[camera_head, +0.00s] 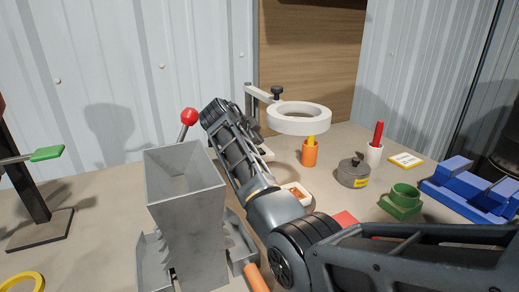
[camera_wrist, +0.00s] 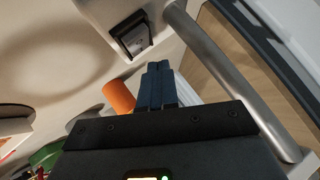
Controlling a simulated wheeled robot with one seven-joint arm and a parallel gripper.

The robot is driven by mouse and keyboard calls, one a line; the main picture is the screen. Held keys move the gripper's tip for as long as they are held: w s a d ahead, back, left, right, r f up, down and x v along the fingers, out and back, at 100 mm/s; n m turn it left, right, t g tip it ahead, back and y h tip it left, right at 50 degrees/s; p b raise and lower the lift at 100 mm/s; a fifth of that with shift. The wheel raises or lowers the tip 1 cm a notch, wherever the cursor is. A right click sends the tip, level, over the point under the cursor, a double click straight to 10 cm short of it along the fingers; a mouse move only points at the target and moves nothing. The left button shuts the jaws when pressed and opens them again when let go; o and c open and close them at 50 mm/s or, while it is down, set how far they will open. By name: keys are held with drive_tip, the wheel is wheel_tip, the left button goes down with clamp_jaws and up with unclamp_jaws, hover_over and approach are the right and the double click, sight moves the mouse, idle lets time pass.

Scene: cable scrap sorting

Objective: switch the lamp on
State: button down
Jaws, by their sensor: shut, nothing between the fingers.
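The lamp is a white ring head (camera_head: 298,118) on a grey post and arm at the back of the bench. It shows no clear glow. A black-framed rocker switch (camera_wrist: 133,38) sits on the pale lamp base (camera_wrist: 97,14) in the wrist view, beside the grey post (camera_wrist: 215,65). My gripper (camera_wrist: 157,68) has its dark fingers shut together and empty. In the picture, the fingertips lie just below the switch, and I see no contact. In the head view my arm hides the fingers and most of the base.
An orange cup (camera_head: 309,153) with a yellow item stands under the ring; it also shows in the wrist view (camera_wrist: 118,96). A grey hopper (camera_head: 185,190) and a red-knobbed lever (camera_head: 189,117) stand left of my arm. A lidded grey pot (camera_head: 353,174) and blue block (camera_head: 470,189) are right.

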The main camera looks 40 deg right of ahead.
idle(0.3)
drive_tip(key=shift+a+r+p, duration=0.2)
drive_tip(key=shift+r+p, duration=0.35)
drive_tip(key=shift+r, duration=0.7)
drive_tip(key=shift+a+r+p, duration=0.15)
drive_tip(key=shift+r+p, duration=0.35)
drive_tip(key=shift+r, duration=0.75)
drive_tip(key=shift+w, duration=0.15)
